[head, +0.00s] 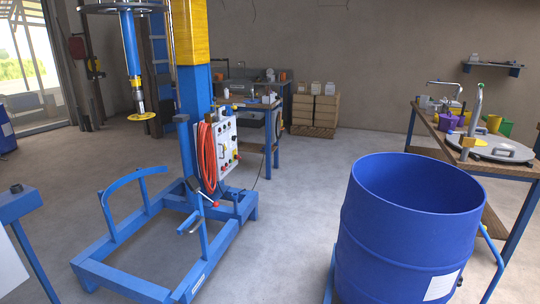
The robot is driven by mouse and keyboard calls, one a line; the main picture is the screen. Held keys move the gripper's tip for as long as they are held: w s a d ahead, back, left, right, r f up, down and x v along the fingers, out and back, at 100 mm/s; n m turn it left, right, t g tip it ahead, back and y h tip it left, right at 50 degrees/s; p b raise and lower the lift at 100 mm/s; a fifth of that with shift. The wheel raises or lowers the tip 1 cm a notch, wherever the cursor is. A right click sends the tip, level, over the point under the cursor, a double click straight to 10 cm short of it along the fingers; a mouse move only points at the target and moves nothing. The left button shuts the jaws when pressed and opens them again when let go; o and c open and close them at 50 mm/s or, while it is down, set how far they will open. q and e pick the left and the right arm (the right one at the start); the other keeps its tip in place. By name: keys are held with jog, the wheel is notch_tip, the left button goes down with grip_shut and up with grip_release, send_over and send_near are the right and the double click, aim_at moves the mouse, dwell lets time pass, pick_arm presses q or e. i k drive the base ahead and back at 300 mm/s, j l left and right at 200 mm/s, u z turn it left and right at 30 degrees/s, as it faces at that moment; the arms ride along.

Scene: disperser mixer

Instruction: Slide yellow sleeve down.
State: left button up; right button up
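A yellow sleeve (189,32) wraps the upper part of the blue column (194,110) of the disperser mixer, and its top runs out of the picture. Left of it hangs the blue mixer shaft (130,42). The shaft carries a small yellow collar (136,83), with a yellow mixing disc (141,116) at its lower end. I cannot tell which yellow part is the named sleeve. Neither of my grippers shows in the head view.
The blue mixer base frame (168,290) stands on the floor with a curved blue arm (122,182). A control panel (224,145) with a red hose (206,158) is on the column. A large open blue drum (395,250) stands at front right, before a workbench (437,135). Floor between is clear.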

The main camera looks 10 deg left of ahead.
aim_at(134, 83)
jog(key=i+j+u, duration=0.1)
jog(key=i+u, duration=0.65)
jog(key=u, duration=0.15)
jog(key=i+l+u, duration=0.15)
jog(key=i+u, duration=0.3)
jog(key=i+l+u, duration=0.25)
jog(key=u, duration=0.2)
jog(key=i+l+u, duration=0.25)
jog(key=l+u, duration=0.2)
jog(key=i+l+u, duration=0.2)
jog(key=l+u, duration=0.2)
